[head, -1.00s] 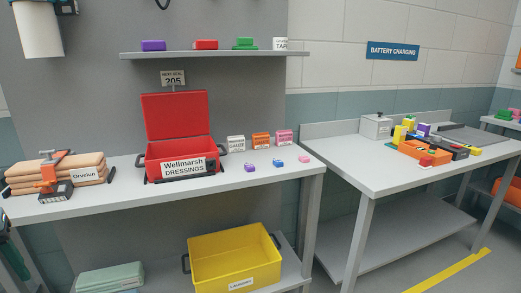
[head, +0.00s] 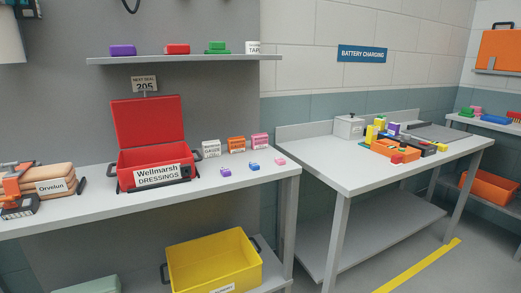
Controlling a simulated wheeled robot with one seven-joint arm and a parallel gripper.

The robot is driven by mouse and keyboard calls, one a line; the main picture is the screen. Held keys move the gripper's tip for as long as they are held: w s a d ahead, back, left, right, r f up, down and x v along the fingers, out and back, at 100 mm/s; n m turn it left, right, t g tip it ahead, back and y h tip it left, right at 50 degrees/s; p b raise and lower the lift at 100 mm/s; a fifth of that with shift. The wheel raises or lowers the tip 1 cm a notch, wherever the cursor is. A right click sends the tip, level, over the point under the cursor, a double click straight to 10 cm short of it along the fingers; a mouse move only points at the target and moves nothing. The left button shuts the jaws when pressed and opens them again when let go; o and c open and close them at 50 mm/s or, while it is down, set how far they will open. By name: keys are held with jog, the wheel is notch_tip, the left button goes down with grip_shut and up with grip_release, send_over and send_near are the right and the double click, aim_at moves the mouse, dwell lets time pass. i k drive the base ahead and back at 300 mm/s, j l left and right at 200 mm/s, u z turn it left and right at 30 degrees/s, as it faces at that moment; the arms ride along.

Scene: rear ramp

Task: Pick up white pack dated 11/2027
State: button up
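A small white pack (head: 211,148) with dark print stands upright on the left bench, right of the open red box (head: 155,173). Its print seems to read "GAUZE", but any date is too small to read. An orange pack (head: 236,145) and a pink pack (head: 260,141) stand to its right. Another white item (head: 253,47), which seems marked "TAPE", sits at the right end of the wall shelf. My gripper is not in view.
Small purple, blue and pink pieces lie in front of the packs on the bench (head: 110,210). A yellow crate (head: 215,268) is below. Tan bundles (head: 48,182) lie left. A second table (head: 350,175) stands right, with open floor before it.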

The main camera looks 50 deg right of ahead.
aim_at(213, 148)
jog(key=u, duration=0.4)
jog(key=k+l+u, duration=0.2)
jog(key=l+u, duration=0.25)
jog(key=k+l+u, duration=0.2)
jog(key=u, duration=0.25)
jog(key=k+l+u, duration=0.1)
jog(key=k+l, duration=0.15)
jog(key=k, duration=0.15)
jog(key=k+l+u, duration=0.1)
jog(key=k+l, duration=0.15)
jog(key=k, duration=0.15)
jog(key=k+l+u, duration=0.1)
jog(key=k, duration=0.3)
jog(key=k+l+u, duration=0.1)
jog(key=k+l, duration=0.15)
jog(key=k, duration=0.15)
jog(key=k+l, duration=0.1)
jog(key=l, duration=0.75)
jog(key=k, duration=0.1)
